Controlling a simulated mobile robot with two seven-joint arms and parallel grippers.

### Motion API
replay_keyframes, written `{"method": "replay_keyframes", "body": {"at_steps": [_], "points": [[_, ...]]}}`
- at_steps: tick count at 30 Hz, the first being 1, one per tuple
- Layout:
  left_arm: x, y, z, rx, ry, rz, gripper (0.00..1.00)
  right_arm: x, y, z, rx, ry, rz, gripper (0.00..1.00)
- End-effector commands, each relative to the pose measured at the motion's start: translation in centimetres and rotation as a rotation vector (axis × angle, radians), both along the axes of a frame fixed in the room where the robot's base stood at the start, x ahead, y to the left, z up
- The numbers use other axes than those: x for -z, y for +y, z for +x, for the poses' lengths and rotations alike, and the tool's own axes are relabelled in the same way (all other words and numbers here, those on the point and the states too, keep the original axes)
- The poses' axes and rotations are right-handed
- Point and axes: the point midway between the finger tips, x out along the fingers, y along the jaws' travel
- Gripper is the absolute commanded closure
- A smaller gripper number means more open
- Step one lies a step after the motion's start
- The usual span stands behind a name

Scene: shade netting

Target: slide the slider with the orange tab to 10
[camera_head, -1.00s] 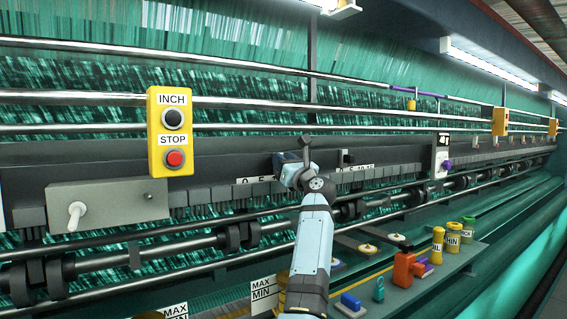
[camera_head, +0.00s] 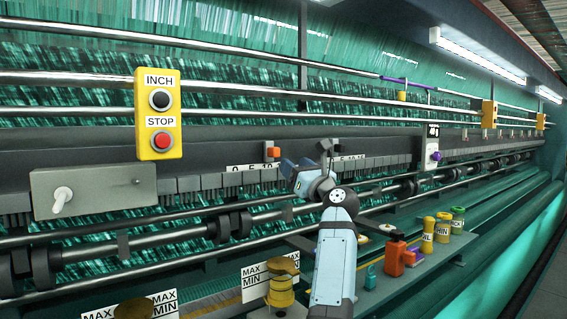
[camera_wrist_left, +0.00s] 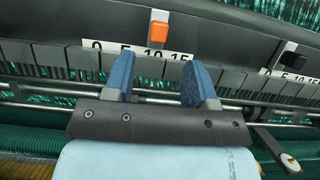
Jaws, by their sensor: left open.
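The slider with the orange tab (camera_head: 273,154) stands on the dark rail in the head view, above a white scale strip (camera_head: 250,168) whose 0, 5 and 10 show. In the wrist view the orange tab (camera_wrist_left: 158,31) appears just above the 10 of the strip marked 0, 5, 10, 15. My left gripper (camera_head: 292,170) is just right of and below the tab in the head view. In the wrist view its blue fingers (camera_wrist_left: 160,85) are apart with nothing between them, below the strip and clear of the tab. My right gripper is not in view.
A yellow INCH/STOP box (camera_head: 158,114) and a grey switch box (camera_head: 93,190) are at left. Bottles and a red-orange tool (camera_head: 394,256) sit on a shelf at lower right.

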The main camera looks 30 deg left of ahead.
Motion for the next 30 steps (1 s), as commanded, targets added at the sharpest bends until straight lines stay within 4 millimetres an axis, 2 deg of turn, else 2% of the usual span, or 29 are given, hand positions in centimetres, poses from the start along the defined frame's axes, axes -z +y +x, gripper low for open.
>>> {"method": "replay_keyframes", "body": {"at_steps": [4, 9, 30], "points": [[1.0, -1.9, -0.8, 0.0, 0.0, -0.001, 0.49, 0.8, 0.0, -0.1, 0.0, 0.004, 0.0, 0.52], [1.2, -2.7, -1.2, -0.001, -0.001, 0.0, 0.49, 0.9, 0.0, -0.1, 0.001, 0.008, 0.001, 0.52], [1.2, -2.8, -1.2, -0.001, 0.0, 0.0, 0.49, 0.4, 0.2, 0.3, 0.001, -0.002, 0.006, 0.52]]}}
